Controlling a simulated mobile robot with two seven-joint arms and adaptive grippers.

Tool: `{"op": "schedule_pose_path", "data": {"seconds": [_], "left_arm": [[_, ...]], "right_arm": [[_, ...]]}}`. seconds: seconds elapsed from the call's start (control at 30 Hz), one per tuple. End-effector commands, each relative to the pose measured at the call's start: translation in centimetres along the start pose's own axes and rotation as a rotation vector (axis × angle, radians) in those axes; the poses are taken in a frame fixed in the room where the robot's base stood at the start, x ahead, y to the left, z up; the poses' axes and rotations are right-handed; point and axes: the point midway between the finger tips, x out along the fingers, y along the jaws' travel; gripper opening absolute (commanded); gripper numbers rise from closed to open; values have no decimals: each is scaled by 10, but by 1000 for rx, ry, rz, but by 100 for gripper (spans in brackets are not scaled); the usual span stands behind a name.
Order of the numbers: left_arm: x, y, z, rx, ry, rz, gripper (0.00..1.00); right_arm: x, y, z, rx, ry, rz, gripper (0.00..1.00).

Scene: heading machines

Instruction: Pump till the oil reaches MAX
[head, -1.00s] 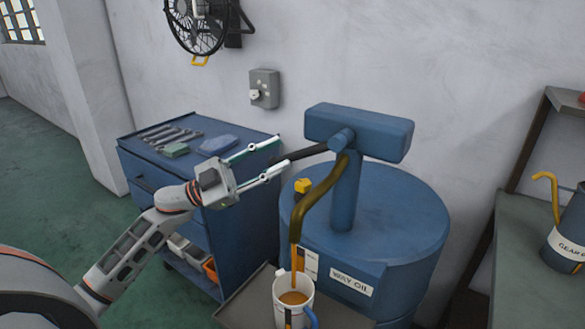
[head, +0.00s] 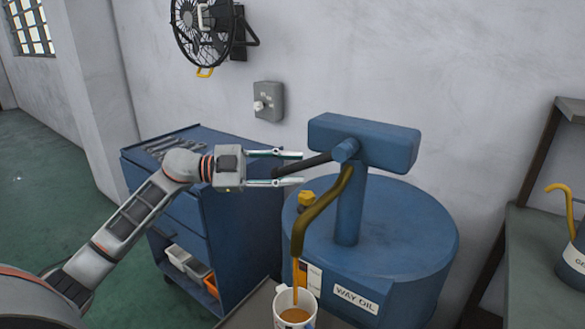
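A blue pump (head: 349,205) with a dark lever handle (head: 318,162) stands on a blue drum labelled WAY OIL (head: 425,235). Its brown spout (head: 318,212) curves down over a white mug (head: 282,303) at the bottom edge. A thin orange stream (head: 296,274) runs from the spout into the mug, which holds orange oil (head: 295,315). No MAX mark is readable, and the mug's lower part is cut off. My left gripper (head: 303,168) is open, its two fingers apart above and below the outer end of the handle. My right gripper is not in view.
A blue tool cart (head: 185,215) stands behind my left arm. A wall fan (head: 200,28) and a grey switch box (head: 268,101) are on the wall. A grey shelf (head: 535,255) with a spouted can (head: 572,250) stands at the right. A yellow cap (head: 306,198) sits on the drum.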

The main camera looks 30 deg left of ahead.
Motion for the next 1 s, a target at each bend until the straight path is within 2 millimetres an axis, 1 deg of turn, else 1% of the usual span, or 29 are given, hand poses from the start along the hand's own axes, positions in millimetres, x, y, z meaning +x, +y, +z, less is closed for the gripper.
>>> {"op": "schedule_pose_path", "data": {"seconds": [0.1, 0.33, 0.37, 0.4, 0.47, 0.5, 0.77, 0.87, 1.0], "left_arm": [[5, -1, -1, 1, 1, -1, 32], [6, 0, 0, 0, 0, 0, 32], [6, 0, 0, 0, 0, 0, 29], [6, 0, 0, 0, 0, 0, 19], [6, 0, 0, 0, 0, 0, 3], [6, 0, 0, 0, 0, 0, 0], [5, -1, 0, 3, -2, 1, 0], [2, -4, 0, 9, -8, 6, 0], [-8, -10, 2, 24, -23, 21, 0]], "right_arm": [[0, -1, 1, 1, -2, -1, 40], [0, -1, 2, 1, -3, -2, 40], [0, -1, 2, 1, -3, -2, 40], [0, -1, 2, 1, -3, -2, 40], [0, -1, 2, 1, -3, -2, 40], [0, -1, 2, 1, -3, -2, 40], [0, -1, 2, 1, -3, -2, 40], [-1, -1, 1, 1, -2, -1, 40], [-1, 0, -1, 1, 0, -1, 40]]}}
